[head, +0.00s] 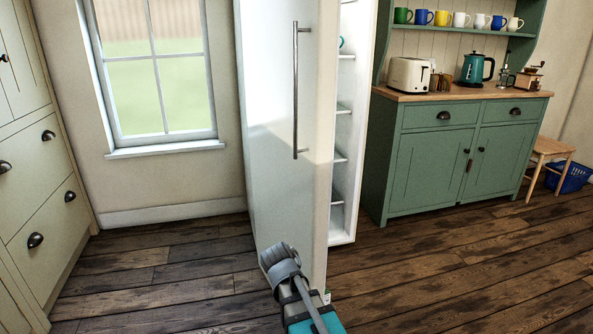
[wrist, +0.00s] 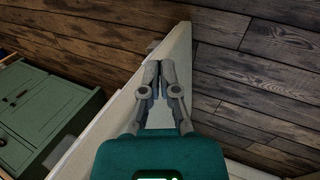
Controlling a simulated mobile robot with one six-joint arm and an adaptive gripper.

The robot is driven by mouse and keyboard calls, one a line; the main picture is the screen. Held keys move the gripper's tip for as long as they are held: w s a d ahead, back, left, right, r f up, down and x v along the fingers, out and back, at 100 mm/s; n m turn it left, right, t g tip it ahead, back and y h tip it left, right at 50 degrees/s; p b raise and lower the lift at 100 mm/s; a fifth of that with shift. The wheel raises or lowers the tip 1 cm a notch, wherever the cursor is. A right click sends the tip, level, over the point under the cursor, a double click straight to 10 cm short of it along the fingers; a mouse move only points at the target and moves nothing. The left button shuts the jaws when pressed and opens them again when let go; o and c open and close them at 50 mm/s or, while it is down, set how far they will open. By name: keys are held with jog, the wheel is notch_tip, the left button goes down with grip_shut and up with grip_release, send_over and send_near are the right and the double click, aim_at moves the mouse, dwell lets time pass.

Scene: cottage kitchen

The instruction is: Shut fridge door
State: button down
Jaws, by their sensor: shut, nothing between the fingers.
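The tall white fridge door (head: 270,130) stands open in the middle of the head view, with a long upright metal handle (head: 296,90) on its outer face. The fridge's white shelved interior (head: 345,185) shows in the gap to the right of the door. In the wrist view my gripper (wrist: 161,66) is shut and empty, its fingers in front of the pale door (wrist: 184,45), which runs diagonally. I cannot tell whether the fingers touch it. In the head view my arm rises from the bottom, in front of the door's lower part; the fingertips cannot be made out there.
A green cabinet (head: 440,150) with a toaster (head: 410,74), a kettle (head: 476,67) and a shelf of mugs stands right of the fridge. Cream drawers (head: 45,200) stand at the left, a window (head: 155,65) behind. Wooden floor (head: 160,275) is clear on both sides of the door.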

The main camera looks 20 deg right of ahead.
jog(key=w+a+r+n+t+h+p, duration=0.1)
jog(key=w+r+h+p, duration=0.3)
jog(key=r, duration=0.3)
jog(key=w+a+r+t+h+p, duration=0.1)
jog(key=w+a+r+h+p, duration=0.15)
jog(key=w+r, duration=0.4)
jog(key=t+h+p, duration=0.2)
jog(key=h+p, duration=0.3)
jog(key=h, duration=0.2)
send_near(305, 177)
jog(key=v, duration=0.6)
jog(key=shift+a+r, duration=0.2)
jog(key=shift+r, duration=0.05)
jog(key=shift+x, duration=7.05)
jog(key=shift+f, duration=0.25)
jog(key=shift+d+n, duration=0.15)
jog(key=shift+n, duration=0.15)
